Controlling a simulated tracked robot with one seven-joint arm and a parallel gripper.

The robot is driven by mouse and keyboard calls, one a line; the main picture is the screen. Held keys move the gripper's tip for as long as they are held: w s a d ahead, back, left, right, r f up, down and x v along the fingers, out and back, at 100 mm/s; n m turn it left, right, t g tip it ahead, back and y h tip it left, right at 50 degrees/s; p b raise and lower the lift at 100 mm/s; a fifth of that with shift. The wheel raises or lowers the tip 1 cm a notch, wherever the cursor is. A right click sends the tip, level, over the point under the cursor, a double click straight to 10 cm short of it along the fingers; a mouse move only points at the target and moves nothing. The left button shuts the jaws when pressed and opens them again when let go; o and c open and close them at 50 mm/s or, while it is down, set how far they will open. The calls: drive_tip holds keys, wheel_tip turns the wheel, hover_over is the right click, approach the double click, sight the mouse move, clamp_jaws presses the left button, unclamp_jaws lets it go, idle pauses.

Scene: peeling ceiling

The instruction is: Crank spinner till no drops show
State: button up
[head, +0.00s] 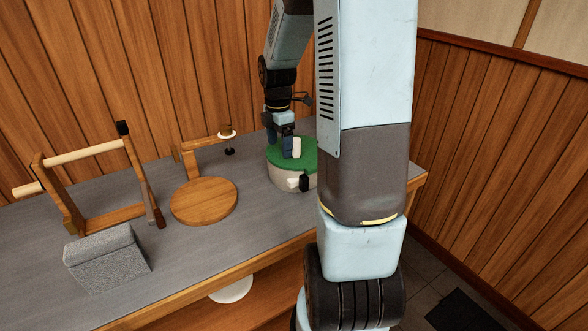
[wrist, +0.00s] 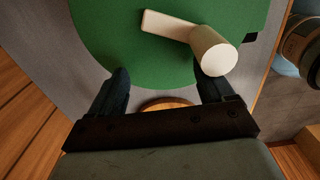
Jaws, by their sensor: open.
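The spinner has a green lid (head: 283,156) and a pale round body (head: 288,178), and it stands on the grey counter near its right end. A white crank arm (wrist: 168,23) with an upright white knob (wrist: 212,50) sits on the lid; the knob also shows in the head view (head: 296,147). My gripper (wrist: 163,85) is open over the lid, its two dark fingers apart. The right finger is close to the knob; I cannot tell whether they touch. My arm hides the spinner's right side in the head view. No drops can be made out.
A round wooden board (head: 204,201) lies left of the spinner. Behind it is a wooden stand (head: 206,143) with a small white-and-dark item. A wooden frame (head: 92,180) and a grey textured block (head: 106,257) are farther left. Wood-panelled walls close off the back and right.

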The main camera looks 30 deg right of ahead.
sight(296, 145)
drive_tip(key=shift+s, duration=0.1)
drive_tip(key=shift+s+d+r, duration=0.1)
drive_tip(key=shift+s+d, duration=0.35)
drive_tip(key=shift+s, duration=0.3)
drive_tip(key=shift+s+d+f, duration=0.1)
drive_tip(key=shift+s+d, duration=0.4)
drive_tip(key=shift+s, duration=0.3)
drive_tip(key=shift+s+d+r, duration=0.1)
drive_tip(key=shift+s+d, duration=0.35)
drive_tip(key=shift+s, duration=0.3)
clamp_jaws()
